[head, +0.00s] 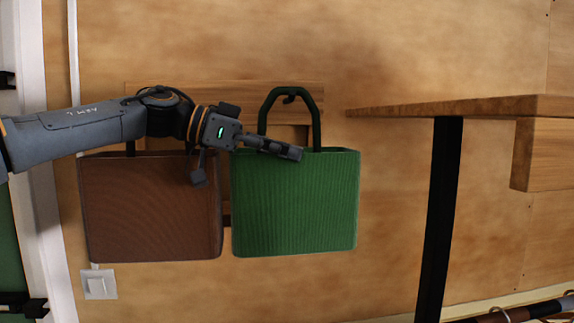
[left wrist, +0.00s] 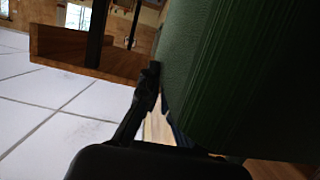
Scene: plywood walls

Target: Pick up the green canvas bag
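The green canvas bag (head: 295,205) hangs upright on the wall in the head view, its dark green handle (head: 318,115) looped up over a dark hook. My left gripper (head: 292,151) reaches in from the left, with its fingers in front of the bag's upper edge, below the handle. In the left wrist view the bag's dark green side (left wrist: 240,75) fills the right, close to the camera. One finger (left wrist: 145,95) shows at the bag's left edge; the other cannot be made out. Whether the fingers are gripping is unclear. My right gripper is not in view.
A brown bag (head: 150,210) hangs just left of the green one, partly behind my left arm. A wooden table (head: 460,106) with a black leg (head: 440,210) stands to the right. A light switch (head: 99,284) is low on the wall. White floor tiles (left wrist: 50,100) show in the wrist view.

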